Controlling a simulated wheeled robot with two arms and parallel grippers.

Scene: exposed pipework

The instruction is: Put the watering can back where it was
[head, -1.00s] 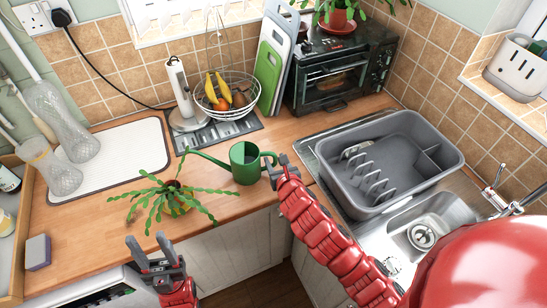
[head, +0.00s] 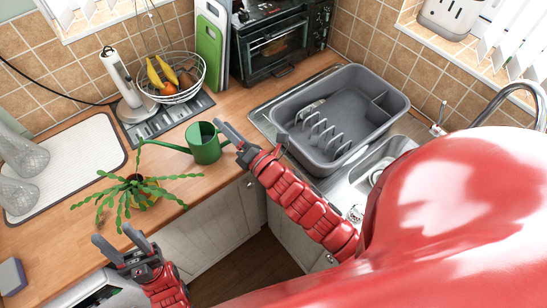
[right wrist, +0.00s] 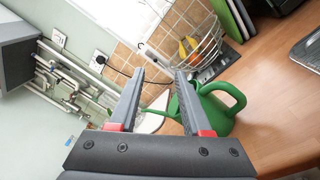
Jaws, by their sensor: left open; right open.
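The green watering can (head: 205,146) stands upright on the wooden worktop, right of a potted plant, its spout pointing left. My right gripper (head: 247,134) is open and empty, just right of the can in the head view. In the right wrist view the can (right wrist: 216,114) shows beyond the right-hand finger of the open gripper (right wrist: 160,74), which hides part of it. Its handle loop is on the right there. The can is not between the fingers; I cannot tell whether a finger touches it. My left gripper (head: 113,235) is open and empty near the worktop's front edge.
The spiky potted plant (head: 143,197) stands left of the can. Behind are a wire fruit basket (head: 183,94), a paper towel holder (head: 122,80) and a toaster oven (head: 275,50). A grey dish rack (head: 350,110) sits to the right. A white mat (head: 95,140) with glass vases lies left.

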